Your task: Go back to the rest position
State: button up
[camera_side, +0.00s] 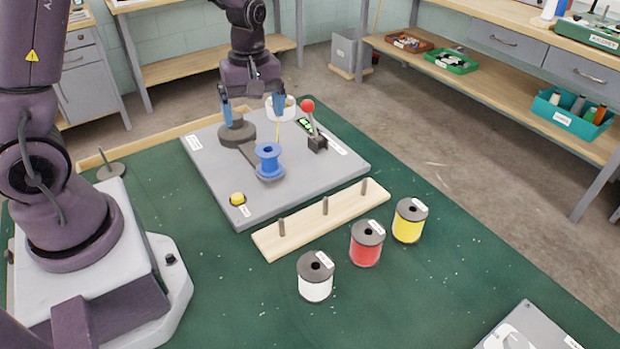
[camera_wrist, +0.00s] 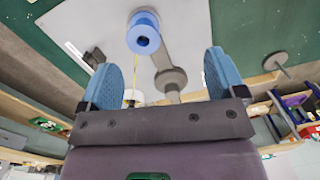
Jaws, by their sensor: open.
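My gripper (camera_side: 252,102) has its two blue fingers spread wide above the back of a grey board (camera_side: 225,208). It also shows in the wrist view (camera_wrist: 165,85), with nothing between the fingers. A blue spool (camera_side: 269,160) stands upright on the board, in front of and below my gripper. In the wrist view the blue spool (camera_wrist: 143,36) lies beyond the fingertips. A thin yellow thread (camera_wrist: 134,78) shows near the spool in the wrist view. A dark round base (camera_side: 237,134) with an arm reaching toward the spool sits on the board below my left finger.
A red-knobbed lever (camera_side: 308,106) rises close to the right of my gripper.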

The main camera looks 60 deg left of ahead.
jog(key=s+d+r+m+t, duration=0.3)
jog(key=s+d+r+m, duration=0.2)
jog(key=r+m, duration=0.3)
jog(key=s+d+r+m+t, duration=0.3)
jog(key=s+d+r+m, duration=0.2)
jog(key=s+r+m, duration=0.3)
jog(key=shift+s+r, duration=0.1)
dwell(6.3)
